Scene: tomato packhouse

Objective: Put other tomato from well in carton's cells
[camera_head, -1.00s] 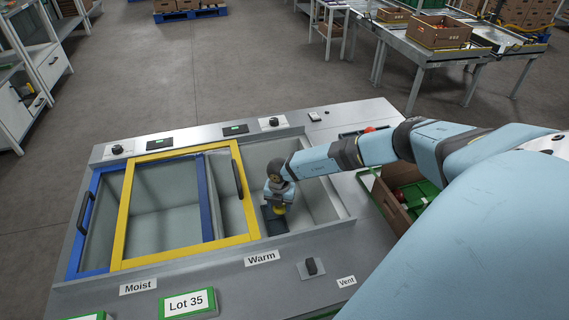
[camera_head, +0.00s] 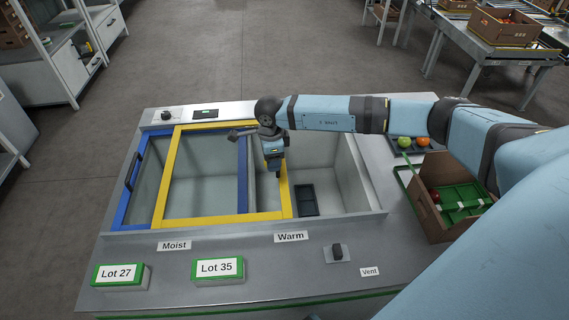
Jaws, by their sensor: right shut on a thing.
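My right gripper (camera_head: 274,172) is at the right bar of the yellow-framed sliding lid (camera_head: 220,218). It appears shut on the lid's black handle, which the jaws hide. To its right, the open part of the warm well holds a dark tray (camera_head: 307,200); no tomato shows in it. The brown carton (camera_head: 425,215) with green cells (camera_head: 463,198) stands at the right, partly behind my arm. A red tomato (camera_head: 434,194) lies at its left side. A green tomato (camera_head: 404,142) and an orange tomato (camera_head: 423,142) sit on a dark tray behind the carton. My left gripper is out of view.
A blue-framed lid (camera_head: 136,226) lies at the left, over the moist side. Lot 27 (camera_head: 120,274) and Lot 35 (camera_head: 217,268) signs and a black knob (camera_head: 337,252) stand on the front counter. A conveyor with cartons (camera_head: 510,27) is at the back right.

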